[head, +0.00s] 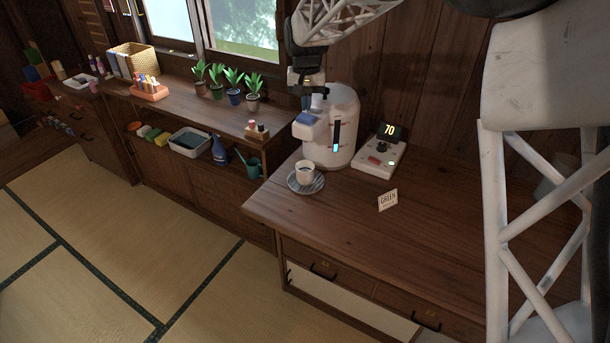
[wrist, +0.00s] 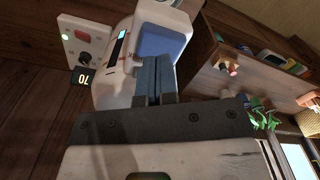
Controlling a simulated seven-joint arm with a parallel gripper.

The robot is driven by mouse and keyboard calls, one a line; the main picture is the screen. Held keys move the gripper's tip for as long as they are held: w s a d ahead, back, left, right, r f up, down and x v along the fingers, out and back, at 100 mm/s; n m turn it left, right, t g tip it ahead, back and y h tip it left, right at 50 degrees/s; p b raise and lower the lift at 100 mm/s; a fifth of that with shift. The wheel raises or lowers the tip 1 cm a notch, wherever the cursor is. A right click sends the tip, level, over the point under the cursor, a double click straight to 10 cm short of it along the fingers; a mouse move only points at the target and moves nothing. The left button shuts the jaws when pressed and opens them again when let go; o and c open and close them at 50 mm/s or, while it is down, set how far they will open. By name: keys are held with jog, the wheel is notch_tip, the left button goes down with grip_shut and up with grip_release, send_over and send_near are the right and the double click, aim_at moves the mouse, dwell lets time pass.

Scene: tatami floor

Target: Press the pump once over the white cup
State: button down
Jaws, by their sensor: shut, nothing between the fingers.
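The white pump dispenser (head: 340,138) stands upright near the back left of the wooden counter, with a dark gauge showing light blue on its front. Its blue push pad (head: 304,119) juts out on the left over the white cup (head: 305,172). The cup stands upright on a striped saucer and has dark contents. My gripper (head: 308,108) is shut and empty, pointing down just above the blue pad. In the wrist view, my gripper's fingers (wrist: 154,80) are together beside the blue pad (wrist: 163,42); I cannot tell whether they touch it. The cup is hidden in the wrist view.
A white panel (head: 379,155) with a display reading 70 stands right of the dispenser. A card (head: 388,200) marked GREEN lies in front of it. A low shelf (head: 184,103) with potted plants stands to the left. The counter's front right is clear.

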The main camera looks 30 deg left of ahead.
aim_at(306, 116)
jog(key=shift+f, duration=1.8)
jog(key=shift+r, duration=1.8)
jog(key=shift+r, duration=0.15)
notch_tip(306, 116, up, 6)
jog(key=shift+f, duration=0.1)
dwell(0.6)
dwell(0.4)
